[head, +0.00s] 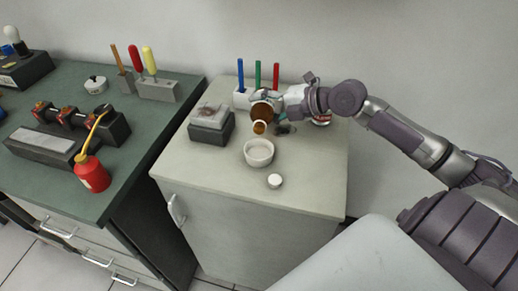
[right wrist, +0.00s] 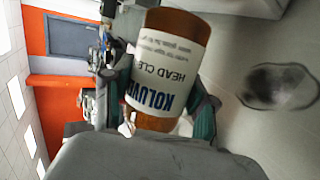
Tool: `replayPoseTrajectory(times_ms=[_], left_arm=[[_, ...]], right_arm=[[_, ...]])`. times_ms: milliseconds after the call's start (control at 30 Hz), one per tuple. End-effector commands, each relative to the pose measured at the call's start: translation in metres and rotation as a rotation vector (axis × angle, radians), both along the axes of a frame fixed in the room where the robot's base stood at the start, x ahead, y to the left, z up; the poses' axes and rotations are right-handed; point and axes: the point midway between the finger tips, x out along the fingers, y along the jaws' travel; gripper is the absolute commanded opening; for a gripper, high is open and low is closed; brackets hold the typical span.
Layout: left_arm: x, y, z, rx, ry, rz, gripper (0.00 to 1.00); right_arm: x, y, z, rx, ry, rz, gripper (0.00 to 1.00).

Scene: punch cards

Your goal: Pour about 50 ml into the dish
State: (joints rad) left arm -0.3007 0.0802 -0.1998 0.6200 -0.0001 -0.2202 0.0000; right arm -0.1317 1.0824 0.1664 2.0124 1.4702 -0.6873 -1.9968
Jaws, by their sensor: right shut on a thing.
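My right gripper (head: 280,103) is shut on a brown bottle (head: 261,110) above the cabinet top. The bottle is tilted, its mouth pointing down and toward the front, above and just behind the white dish (head: 258,153). In the right wrist view the bottle (right wrist: 172,65) shows a white label reading "HEAD CLE..." and "KOLUV...", partly cut off. No stream of liquid can be made out, and the liquid level in the dish cannot be told. A small white cap (head: 275,181) lies on the cabinet top in front of the dish. My left gripper is not in view.
The light cabinet top (head: 320,180) holds a grey box (head: 211,124) at left and a pen holder (head: 241,99) with blue, green and red pens behind. A dark stain lies beside the gripper. The green bench (head: 140,130) at left holds a red oil can (head: 92,173). The cabinet's front right is clear.

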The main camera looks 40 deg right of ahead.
Motion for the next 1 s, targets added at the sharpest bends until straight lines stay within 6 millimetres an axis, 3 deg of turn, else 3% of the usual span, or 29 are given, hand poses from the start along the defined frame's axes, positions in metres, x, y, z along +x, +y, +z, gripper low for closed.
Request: replayPoseTrajectory(times_ms=[867, 1000], left_arm=[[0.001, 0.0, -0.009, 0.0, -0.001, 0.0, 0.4], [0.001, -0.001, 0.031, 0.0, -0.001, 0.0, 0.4]], right_arm=[[0.0, 0.001, 0.012, -0.071, -0.086, -0.001, 0.09], [0.001, -0.001, -0.002, 0.119, 0.127, -0.005, 0.09]])
